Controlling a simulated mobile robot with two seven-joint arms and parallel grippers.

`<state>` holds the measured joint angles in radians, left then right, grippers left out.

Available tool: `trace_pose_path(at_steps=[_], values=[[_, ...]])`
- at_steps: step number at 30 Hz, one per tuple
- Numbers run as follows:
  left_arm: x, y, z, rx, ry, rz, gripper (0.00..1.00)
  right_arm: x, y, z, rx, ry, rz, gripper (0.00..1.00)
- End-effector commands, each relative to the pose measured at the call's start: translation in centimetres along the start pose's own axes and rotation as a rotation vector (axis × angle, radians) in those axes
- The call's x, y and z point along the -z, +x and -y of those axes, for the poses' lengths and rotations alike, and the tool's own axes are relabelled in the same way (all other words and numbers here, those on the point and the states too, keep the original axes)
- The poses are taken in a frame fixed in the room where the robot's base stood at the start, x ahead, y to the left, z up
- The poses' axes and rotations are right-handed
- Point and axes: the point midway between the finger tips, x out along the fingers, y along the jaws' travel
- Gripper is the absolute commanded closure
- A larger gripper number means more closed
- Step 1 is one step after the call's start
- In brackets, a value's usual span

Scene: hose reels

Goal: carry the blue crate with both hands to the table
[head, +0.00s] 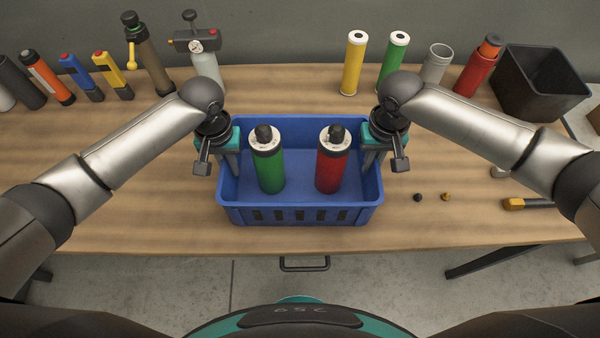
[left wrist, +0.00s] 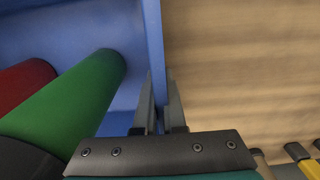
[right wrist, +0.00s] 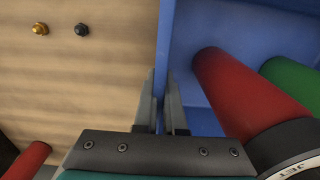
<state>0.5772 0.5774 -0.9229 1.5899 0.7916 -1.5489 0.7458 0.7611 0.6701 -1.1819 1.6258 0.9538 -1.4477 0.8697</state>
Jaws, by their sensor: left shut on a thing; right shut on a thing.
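The blue crate (head: 300,214) is over the wooden table (head: 440,228) near its front edge; I cannot tell whether it rests on the top or hangs just above. A green cylinder (head: 268,170) and a red cylinder (head: 330,172) stand upright in it. My left gripper (head: 230,160) is shut on the crate's left wall, which shows between its fingers in the left wrist view (left wrist: 160,110). My right gripper (head: 374,158) is shut on the crate's right wall, also seen between the fingers in the right wrist view (right wrist: 162,110).
A black bin (head: 540,85) stands at the back right. Several cylinders and tools line the table's back edge, including a yellow cylinder (head: 354,62) and a gauge device (head: 203,60). Two small fittings (head: 445,197) and a yellow-ended tool (head: 528,204) lie right of the crate. The left front is clear.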

Motion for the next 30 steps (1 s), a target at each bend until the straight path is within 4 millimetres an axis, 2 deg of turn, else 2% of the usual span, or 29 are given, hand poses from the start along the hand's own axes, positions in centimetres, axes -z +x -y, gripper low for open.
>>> trace_pose_path(at_steps=[20, 30], values=[[0.1, -0.4, 0.0, -0.001, -0.001, -0.003, 1.00, 0.1, -0.4, 0.0, 0.001, 0.001, -0.004, 1.00], [0.1, -2.1, 0.0, -0.001, -0.001, -0.003, 1.00, 0.1, -2.1, 0.0, 0.001, 0.001, -0.003, 1.00]])
